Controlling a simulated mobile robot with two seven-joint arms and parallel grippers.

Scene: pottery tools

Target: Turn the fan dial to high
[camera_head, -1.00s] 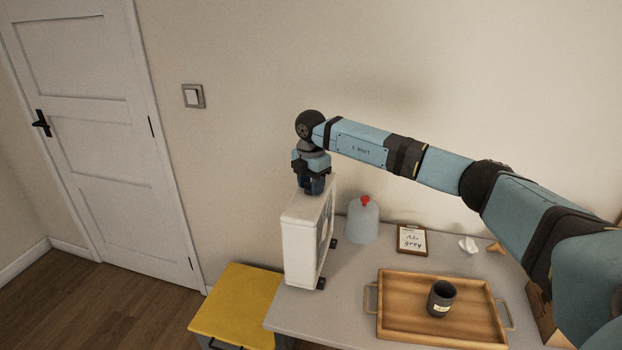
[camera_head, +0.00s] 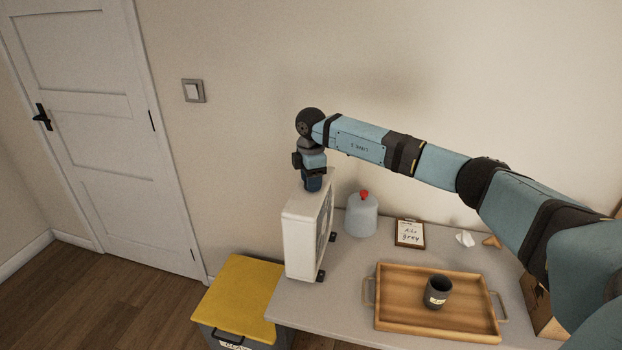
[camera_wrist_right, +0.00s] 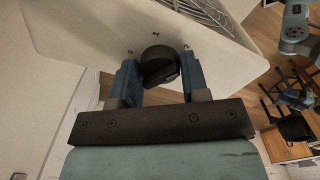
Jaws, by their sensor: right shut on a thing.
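The fan is a white box-shaped unit (camera_head: 302,245) standing upright at the left end of the table, its dark grille (camera_head: 325,222) facing right. Its dial (camera_wrist_right: 160,66) is a dark round knob on the top face, with small dark marks around it; which mark it points to I cannot tell. My right gripper (camera_head: 313,187) points down onto the fan's top. In the right wrist view its two blue fingers (camera_wrist_right: 158,80) are shut on the dial, one on each side. Teal and blue parts at that view's right edge look like my left arm and gripper (camera_wrist_right: 300,98), too small to read.
On the grey table (camera_head: 335,300) are a jug with a red cap (camera_head: 361,215), a framed note (camera_head: 410,233) and a wooden tray (camera_head: 398,322) holding a dark cup (camera_head: 437,291). A yellow-lidded bin (camera_head: 237,295) stands left of the table. My right arm spans above the table.

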